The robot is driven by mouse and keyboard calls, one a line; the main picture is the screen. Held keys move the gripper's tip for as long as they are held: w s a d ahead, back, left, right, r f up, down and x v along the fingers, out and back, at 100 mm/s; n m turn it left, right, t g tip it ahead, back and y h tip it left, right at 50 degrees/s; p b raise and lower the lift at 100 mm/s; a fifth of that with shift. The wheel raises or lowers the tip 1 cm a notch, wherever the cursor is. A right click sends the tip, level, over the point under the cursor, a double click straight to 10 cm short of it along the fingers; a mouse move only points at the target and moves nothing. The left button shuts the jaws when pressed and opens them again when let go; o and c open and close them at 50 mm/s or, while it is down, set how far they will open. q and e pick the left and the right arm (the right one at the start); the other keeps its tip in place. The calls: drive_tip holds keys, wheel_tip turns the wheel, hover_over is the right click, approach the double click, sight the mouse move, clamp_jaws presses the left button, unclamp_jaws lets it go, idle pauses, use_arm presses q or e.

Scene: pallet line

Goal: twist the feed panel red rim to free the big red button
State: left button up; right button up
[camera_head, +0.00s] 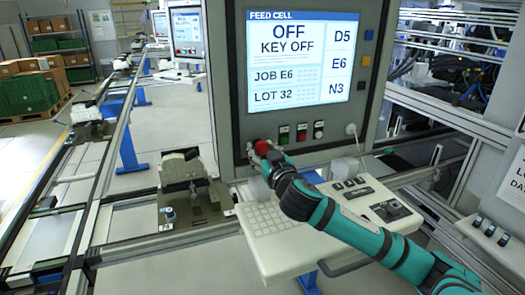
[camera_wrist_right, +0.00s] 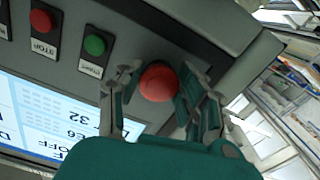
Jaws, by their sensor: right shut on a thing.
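The feed panel (camera_head: 235,100) stands upright, its screen (camera_head: 302,62) reading FEED CELL, OFF, KEY OFF. The big red button (camera_head: 261,147) sits at the panel's lower left; it also shows in the right wrist view (camera_wrist_right: 158,83). My right gripper (camera_head: 263,154) is at the button, with a finger on each side of it in the right wrist view (camera_wrist_right: 157,82), shut on its red rim. The line between rim and button cap cannot be made out. My left gripper is not in view.
A green button (camera_wrist_right: 95,45) and a red STOP button (camera_wrist_right: 43,21) sit beside the big button. A light keyboard shelf (camera_head: 270,225) juts out below the panel. A white plug (camera_head: 351,129) is at the panel's lower right. A conveyor rail (camera_head: 110,140) runs along the left.

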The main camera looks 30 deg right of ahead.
drive_tip(key=shift+f, duration=0.15)
drive_tip(key=shift+m+b, duration=0.55)
drive_tip(key=shift+m, duration=0.05)
drive_tip(key=shift+m+b, duration=0.6)
drive_tip(key=shift+m, duration=0.4)
drive_tip(key=shift+a+m, duration=0.1)
drive_tip(key=shift+m, duration=0.9)
drive_tip(key=shift+m+b, duration=0.3)
drive_tip(key=shift+m, duration=0.6)
drive_tip(key=o, duration=1.2)
drive_tip(key=shift+w, duration=0.1)
